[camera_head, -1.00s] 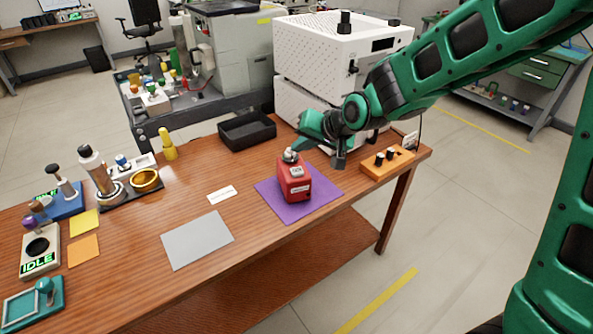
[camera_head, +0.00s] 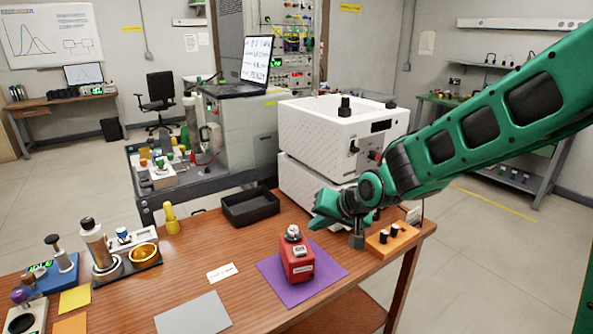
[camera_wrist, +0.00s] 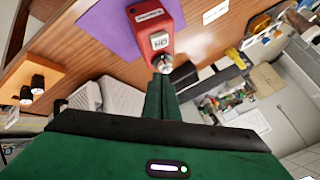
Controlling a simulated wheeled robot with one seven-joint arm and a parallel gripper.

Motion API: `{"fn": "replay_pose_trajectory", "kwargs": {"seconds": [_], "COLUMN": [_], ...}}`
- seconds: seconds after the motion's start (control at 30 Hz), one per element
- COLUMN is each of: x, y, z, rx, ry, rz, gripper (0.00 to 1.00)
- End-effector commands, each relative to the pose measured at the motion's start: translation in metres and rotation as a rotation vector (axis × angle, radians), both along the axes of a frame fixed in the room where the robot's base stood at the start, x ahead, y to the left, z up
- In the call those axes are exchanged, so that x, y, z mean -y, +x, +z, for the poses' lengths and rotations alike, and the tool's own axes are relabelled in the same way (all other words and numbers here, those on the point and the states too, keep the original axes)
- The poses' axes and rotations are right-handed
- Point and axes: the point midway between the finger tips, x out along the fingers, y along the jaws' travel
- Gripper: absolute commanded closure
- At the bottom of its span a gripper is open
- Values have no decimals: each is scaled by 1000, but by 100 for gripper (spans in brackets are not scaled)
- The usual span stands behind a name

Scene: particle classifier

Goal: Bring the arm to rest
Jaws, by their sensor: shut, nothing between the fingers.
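My green arm reaches in from the right in the head view. My gripper (camera_head: 356,240) hangs above the right end of the wooden bench, between the red device and the orange block. In the wrist view my gripper's green fingers (camera_wrist: 161,99) lie together, with nothing seen between them. The red device (camera_head: 296,258) stands upright on a purple mat (camera_head: 330,257), apart from my gripper. The red device also shows in the wrist view (camera_wrist: 155,28), beyond the fingertips.
An orange block with black knobs (camera_head: 392,239) sits at the bench's right end. A white boxy machine (camera_head: 335,135) stands behind my gripper. A black tray (camera_head: 250,208) lies at the back. A grey mat (camera_head: 192,315) and a white card (camera_head: 222,273) lie left of the purple mat.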

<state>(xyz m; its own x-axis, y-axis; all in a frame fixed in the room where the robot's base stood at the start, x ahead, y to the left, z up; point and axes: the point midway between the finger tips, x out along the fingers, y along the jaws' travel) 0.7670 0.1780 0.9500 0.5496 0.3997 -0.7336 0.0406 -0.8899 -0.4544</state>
Motion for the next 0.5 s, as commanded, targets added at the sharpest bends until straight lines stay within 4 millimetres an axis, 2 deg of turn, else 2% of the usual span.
{"fn": "replay_pose_trajectory", "kwargs": {"seconds": [0.03, 0.13, 0.2, 0.27, 0.3, 0.37, 0.4, 0.47, 0.5], "x": [27, 86, 130, 165, 188, 220, 240, 268, 284], "y": [-3, -18, -34, -52, -66, -89, -106, -133, -153], "z": [4, 7, 9, 11, 12, 14, 15, 17, 19], "rx": [-9, -51, -94, -133, -163, -211, -246, -299, -338], "ry": [-34, -122, -181, -226, -252, -288, -308, -331, -343], "rz": [-26, -76, -116, -149, -171, -204, -227, -261, -283], "gripper": [100, 100, 100, 100, 100, 100, 100, 100, 100]}}
